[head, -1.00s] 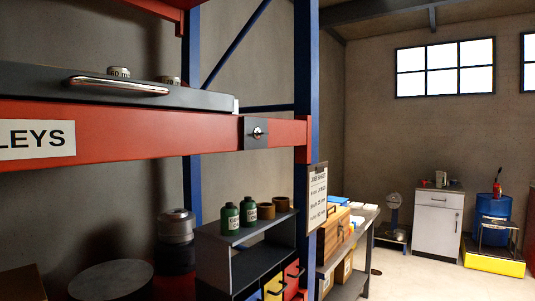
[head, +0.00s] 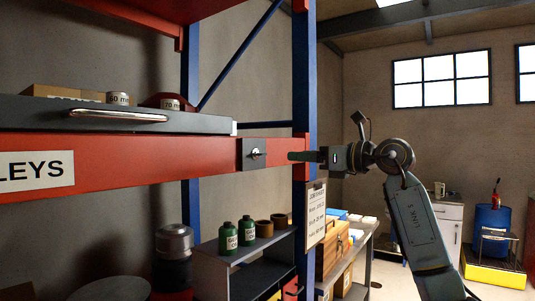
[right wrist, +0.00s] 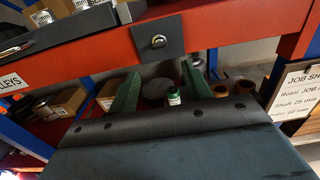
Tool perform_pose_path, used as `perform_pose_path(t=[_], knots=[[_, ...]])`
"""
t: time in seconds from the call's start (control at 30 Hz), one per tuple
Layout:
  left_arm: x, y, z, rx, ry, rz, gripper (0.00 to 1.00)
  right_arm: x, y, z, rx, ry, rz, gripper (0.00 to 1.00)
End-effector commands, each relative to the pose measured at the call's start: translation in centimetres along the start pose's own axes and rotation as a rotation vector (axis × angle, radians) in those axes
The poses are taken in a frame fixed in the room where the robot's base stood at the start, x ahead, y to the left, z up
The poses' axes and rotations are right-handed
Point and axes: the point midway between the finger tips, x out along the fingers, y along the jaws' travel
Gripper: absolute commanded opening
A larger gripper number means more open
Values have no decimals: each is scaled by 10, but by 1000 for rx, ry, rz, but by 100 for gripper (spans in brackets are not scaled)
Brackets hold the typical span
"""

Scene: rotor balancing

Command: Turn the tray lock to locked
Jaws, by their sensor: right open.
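The tray lock (head: 255,154) is a small metal knob on a dark square plate, fixed to the red shelf beam near its right end. It also shows in the right wrist view (right wrist: 158,41), at the top centre. I cannot tell its setting. The dark tray (head: 190,121) with a chrome handle (head: 118,115) rests above the beam. My right gripper (head: 291,156) is just right of the lock, apart from it, at about its height. In the right wrist view its two green fingers (right wrist: 160,92) are spread with nothing gripped between them. My left gripper is out of view.
A blue rack post (head: 302,80) stands close behind my right gripper. A hanging job sheet (head: 315,215) is below it. Green bottles (head: 228,238) stand on a lower shelf. Weights marked 60 and 70 (head: 171,104) sit above the tray. The space before the beam looks clear.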

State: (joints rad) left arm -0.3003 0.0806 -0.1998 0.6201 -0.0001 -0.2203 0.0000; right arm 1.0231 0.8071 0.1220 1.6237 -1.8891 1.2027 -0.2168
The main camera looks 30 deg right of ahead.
Motion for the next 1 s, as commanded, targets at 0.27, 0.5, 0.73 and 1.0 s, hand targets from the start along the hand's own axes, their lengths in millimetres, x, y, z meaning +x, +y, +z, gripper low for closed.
perform_pose_path(t=[0.27,0.5,0.73,1.0], knots=[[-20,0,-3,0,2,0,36,62,2,4,6,-3,7,49],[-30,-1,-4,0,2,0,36,98,1,2,6,-3,5,49],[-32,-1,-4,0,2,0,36,109,1,1,3,-2,3,49],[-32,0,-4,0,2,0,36,109,1,0,3,-2,3,43]])
